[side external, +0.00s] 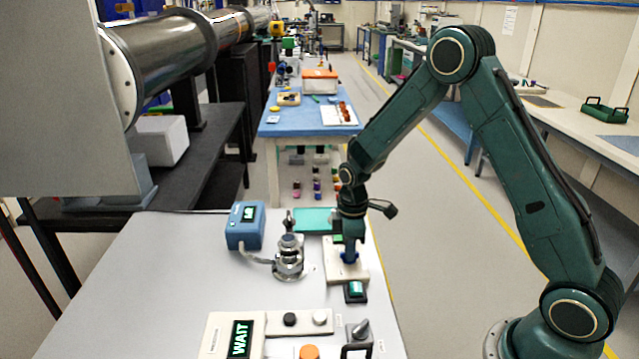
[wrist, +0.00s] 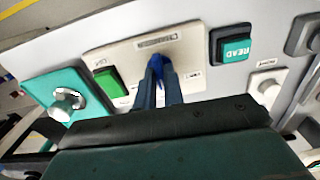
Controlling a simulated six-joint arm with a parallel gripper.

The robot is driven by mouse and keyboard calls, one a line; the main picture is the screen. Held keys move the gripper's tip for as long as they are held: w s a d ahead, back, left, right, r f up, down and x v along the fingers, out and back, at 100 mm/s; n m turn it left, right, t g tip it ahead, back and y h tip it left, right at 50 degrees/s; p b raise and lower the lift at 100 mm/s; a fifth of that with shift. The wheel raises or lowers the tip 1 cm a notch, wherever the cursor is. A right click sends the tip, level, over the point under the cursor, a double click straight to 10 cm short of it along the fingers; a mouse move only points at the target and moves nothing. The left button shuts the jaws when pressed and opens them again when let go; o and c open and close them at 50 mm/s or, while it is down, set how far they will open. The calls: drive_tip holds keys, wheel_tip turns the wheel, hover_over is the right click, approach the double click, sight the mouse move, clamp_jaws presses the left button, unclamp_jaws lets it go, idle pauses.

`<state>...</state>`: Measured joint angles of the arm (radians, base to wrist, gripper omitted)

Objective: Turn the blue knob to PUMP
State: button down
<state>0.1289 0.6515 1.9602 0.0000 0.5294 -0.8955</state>
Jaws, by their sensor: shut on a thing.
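The blue knob (wrist: 156,62) sits on a cream plate (wrist: 115,62) with small printed labels, too blurred to read surely. My gripper (wrist: 158,72) is shut on the knob, its two fingers either side of it. In the side view my gripper (side external: 349,252) points straight down onto the same cream plate (side external: 335,272), and it hides most of the knob. A green rocker or button (wrist: 110,82) sits on the plate to the left of the knob in the wrist view.
A READ button (side external: 355,291) stands close to the plate. A metal fitting (side external: 289,258) and a blue display box (side external: 245,226) stand to the left. A box with a WAIT display (side external: 240,339) and an orange button (side external: 309,352) are at the front. Bare table lies at left.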

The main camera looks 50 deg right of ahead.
drive_tip(key=shift+m, duration=0.3)
drive_tip(key=m, duration=1.1)
idle(0.4)
drive_tip(key=c, duration=1.5)
unclamp_jaws()
drive_tip(key=shift+r, duration=0.15)
